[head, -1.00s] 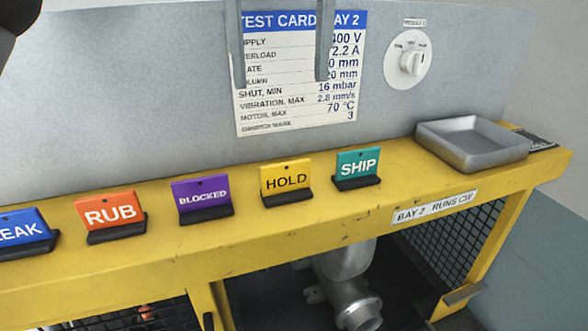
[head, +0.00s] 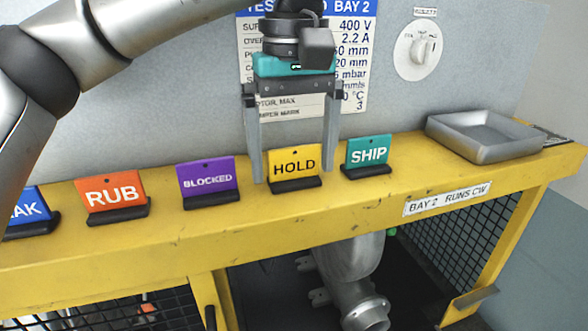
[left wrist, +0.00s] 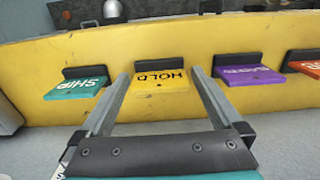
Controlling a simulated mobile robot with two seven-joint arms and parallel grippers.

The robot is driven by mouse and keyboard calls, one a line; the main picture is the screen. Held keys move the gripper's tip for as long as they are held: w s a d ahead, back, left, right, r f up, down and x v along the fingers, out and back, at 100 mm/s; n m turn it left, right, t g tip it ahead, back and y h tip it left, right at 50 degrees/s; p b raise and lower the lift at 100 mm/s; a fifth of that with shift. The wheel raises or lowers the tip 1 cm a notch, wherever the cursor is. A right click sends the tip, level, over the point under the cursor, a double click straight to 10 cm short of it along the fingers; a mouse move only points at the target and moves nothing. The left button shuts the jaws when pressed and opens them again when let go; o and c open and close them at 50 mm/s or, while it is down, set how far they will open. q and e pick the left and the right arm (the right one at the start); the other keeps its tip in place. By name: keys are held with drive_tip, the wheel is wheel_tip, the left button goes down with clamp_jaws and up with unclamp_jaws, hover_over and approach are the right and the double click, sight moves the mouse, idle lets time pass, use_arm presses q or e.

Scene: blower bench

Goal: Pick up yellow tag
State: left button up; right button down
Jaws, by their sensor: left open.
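The yellow tag (head: 294,163), lettered HOLD, stands in a black holder on the yellow shelf (head: 240,215), between the purple BLOCKED tag and the teal SHIP tag. My left gripper (head: 293,178) is open and points down, with one finger on each side of the yellow tag. In the left wrist view the yellow tag (left wrist: 160,80) shows upside down beyond and between the two fingertips (left wrist: 158,72). I cannot tell whether either finger touches it. My right gripper is not in view.
Close neighbours are the purple tag (head: 207,178) and the teal tag (head: 368,151). The orange RUB tag (head: 110,191) and a blue tag (head: 24,206) stand further left. A grey tray (head: 485,138) sits at the right. The panel with a test card (head: 356,60) rises behind.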

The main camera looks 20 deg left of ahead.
use_arm(q)
drive_tip(key=shift+f, duration=0.2)
drive_tip(key=c, duration=1.2)
